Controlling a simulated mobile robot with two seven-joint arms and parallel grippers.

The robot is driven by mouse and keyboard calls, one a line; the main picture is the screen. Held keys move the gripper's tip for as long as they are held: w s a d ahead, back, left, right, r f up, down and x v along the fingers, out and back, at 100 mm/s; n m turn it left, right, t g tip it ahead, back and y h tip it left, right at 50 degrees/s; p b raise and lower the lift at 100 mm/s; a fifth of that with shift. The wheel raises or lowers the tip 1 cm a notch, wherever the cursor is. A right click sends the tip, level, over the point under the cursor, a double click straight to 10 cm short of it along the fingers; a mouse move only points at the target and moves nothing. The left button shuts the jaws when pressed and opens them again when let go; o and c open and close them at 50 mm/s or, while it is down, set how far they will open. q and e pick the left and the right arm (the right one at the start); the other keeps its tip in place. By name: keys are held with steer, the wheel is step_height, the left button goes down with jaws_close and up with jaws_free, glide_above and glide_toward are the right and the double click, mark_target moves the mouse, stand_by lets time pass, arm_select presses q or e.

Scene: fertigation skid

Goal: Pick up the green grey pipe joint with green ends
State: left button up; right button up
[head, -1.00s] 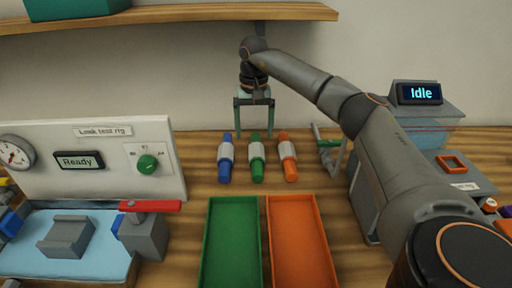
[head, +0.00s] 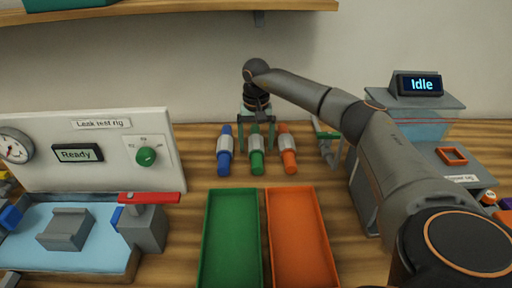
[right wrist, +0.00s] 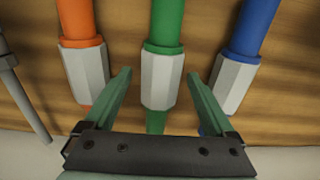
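The grey pipe joint with green ends (head: 257,157) lies on the wooden table between a blue-ended joint (head: 225,152) and an orange-ended joint (head: 288,155). My right gripper (head: 257,145) is over its far end, pointing down. In the right wrist view the open fingers (right wrist: 159,80) stand on either side of the green-ended joint (right wrist: 163,78), with a gap on both sides. The orange-ended joint (right wrist: 86,70) and blue-ended joint (right wrist: 240,70) lie just outside the fingers. My left gripper is not in view.
A green tray (head: 208,235) and an orange tray (head: 328,250) lie in front of the joints. The leak test rig (head: 105,130) stands left. A machine showing "Idle" (head: 420,85) is right, behind my right arm. A shelf (head: 190,13) hangs above.

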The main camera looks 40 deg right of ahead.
jaws_close()
stand_by(0.5)
steer(key=shift+r, duration=0.15)
